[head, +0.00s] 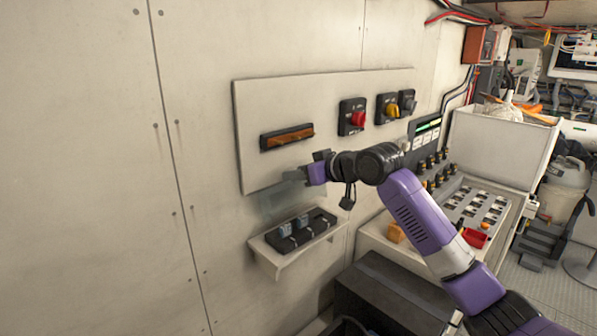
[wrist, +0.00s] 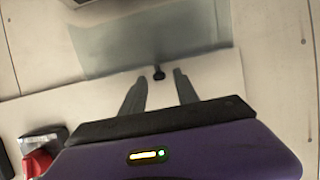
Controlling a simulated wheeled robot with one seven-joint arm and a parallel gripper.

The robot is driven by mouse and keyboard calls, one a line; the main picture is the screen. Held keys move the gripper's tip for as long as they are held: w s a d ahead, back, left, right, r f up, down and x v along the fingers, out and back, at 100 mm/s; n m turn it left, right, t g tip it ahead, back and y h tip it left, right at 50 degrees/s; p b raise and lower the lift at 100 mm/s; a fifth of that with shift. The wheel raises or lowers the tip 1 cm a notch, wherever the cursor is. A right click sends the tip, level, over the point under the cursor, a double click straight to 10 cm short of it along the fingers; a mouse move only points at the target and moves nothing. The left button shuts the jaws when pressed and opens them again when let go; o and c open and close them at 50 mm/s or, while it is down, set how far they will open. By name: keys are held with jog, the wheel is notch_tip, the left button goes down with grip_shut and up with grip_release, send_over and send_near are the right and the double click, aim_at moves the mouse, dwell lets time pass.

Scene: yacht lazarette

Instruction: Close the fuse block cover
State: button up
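The fuse block (head: 302,240) is a black base with blue-grey fuses on a small white wall shelf. Its clear, smoky cover (head: 280,202) stands raised, roughly upright behind the block near the wall. In the wrist view the cover (wrist: 150,38) is a translucent pane with a small black knob (wrist: 158,72) at its near edge. My gripper (head: 295,175) is at the cover's upper edge. In the wrist view my gripper's (wrist: 157,86) two dark fingers are apart, with the knob between and slightly beyond their tips. I cannot tell whether either finger touches it.
A white wall panel (head: 255,110) carries an orange-brown bar fitting (head: 288,137), a red switch (head: 353,117) and a yellow switch (head: 389,108). The white shelf (head: 278,262) juts from the wall. A dark box (head: 390,295) stands below right. The wall left of the shelf is clear.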

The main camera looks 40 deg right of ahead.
jog(key=shift+c, duration=0.3)
grip_shut()
dwell(1.1)
